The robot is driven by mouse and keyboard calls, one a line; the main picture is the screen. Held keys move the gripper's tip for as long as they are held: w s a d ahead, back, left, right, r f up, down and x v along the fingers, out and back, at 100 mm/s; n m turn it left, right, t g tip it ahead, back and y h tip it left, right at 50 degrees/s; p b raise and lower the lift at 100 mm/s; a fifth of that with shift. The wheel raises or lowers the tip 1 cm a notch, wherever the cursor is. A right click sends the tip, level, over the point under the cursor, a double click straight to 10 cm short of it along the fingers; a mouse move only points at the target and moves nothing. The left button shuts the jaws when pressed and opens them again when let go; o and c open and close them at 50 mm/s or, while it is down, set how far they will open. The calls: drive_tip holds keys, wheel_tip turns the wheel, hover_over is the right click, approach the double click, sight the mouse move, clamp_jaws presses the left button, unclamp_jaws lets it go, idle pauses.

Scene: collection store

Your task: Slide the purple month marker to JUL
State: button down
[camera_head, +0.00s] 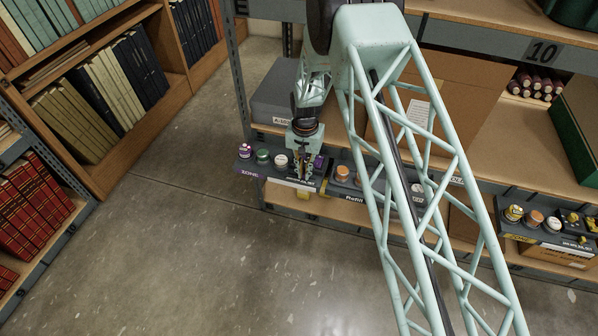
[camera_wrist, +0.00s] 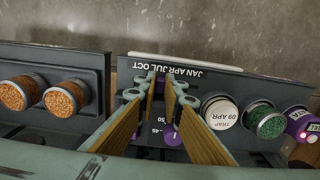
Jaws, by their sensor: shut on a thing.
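A dark panel (camera_wrist: 215,82) carries the upside-down month row JAN APR JUL OCT (camera_wrist: 170,69) in the wrist view. My gripper (camera_wrist: 161,88) reaches over it, its two fingers shut on the purple month marker (camera_wrist: 160,84), mostly hidden between them. The marker lies below the left part of the month row in the picture; I cannot tell exactly which month it stands at. In the head view my gripper (camera_head: 305,178) is at the right end of the unit's front, covering the marker.
A round purple part (camera_wrist: 172,137) sits behind the fingers. A white-lidded jar (camera_wrist: 220,112) and a green jar (camera_wrist: 265,121) stand close to the right of them. Orange jars (camera_wrist: 66,98) stand on the neighbouring unit. The floor (camera_head: 190,240) is clear.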

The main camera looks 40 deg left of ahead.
drive_tip(key=shift+w+d, duration=0.1)
drive_tip(key=shift+d, duration=0.15)
drive_tip(key=c, duration=2.7)
unclamp_jaws()
drive_tip(key=shift+r, duration=0.1)
drive_tip(key=shift+r, duration=5.9)
